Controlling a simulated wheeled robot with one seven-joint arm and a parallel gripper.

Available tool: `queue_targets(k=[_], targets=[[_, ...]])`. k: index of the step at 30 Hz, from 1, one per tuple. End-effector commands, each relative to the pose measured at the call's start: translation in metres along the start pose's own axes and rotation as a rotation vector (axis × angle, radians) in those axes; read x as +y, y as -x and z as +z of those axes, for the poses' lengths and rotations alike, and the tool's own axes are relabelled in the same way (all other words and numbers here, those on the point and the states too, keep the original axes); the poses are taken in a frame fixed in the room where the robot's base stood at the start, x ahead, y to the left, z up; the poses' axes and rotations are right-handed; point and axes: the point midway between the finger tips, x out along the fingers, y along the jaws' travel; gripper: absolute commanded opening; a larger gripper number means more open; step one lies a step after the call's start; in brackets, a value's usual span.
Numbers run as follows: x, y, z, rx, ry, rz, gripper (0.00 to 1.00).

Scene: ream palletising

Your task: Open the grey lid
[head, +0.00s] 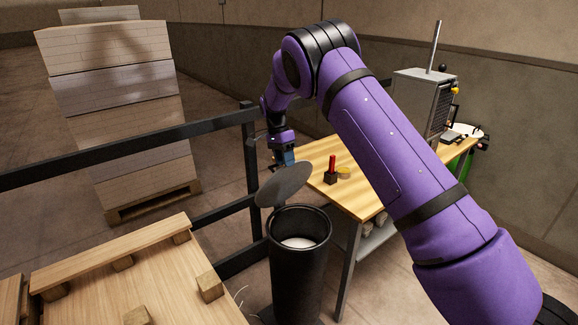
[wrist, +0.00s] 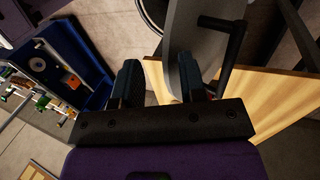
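The grey lid (head: 285,184) is a round disc, raised and tilted at the back rim of a black bin (head: 298,268). The bin's mouth is uncovered and something white shows inside. My gripper (head: 286,160) is just above and behind the lid in the head view. In the wrist view my gripper (wrist: 159,64) has its two dark fingers apart with nothing held between them. The lid (wrist: 194,28) is seen nearly edge-on beyond the right finger, with a black bar handle (wrist: 232,52) on its right side. Whether the right finger touches the lid is unclear.
A wooden workbench (head: 361,195) stands behind and right of the bin, with a red-handled tool (head: 332,166) on it. A black rail (head: 120,148) runs behind the bin. A wooden pallet (head: 120,285) lies front left. Stacked reams (head: 120,100) stand beyond the rail.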

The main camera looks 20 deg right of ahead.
Motion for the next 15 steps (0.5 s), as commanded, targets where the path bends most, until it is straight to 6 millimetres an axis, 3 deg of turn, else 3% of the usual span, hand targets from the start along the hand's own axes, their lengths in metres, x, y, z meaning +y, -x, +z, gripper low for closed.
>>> queue_targets(k=[6, 15], targets=[[0.028, -0.006, 0.011, -0.001, 0.0, 0.001, 0.38], [0.044, -0.011, 0.017, 0.0, -0.001, 0.0, 0.38]])
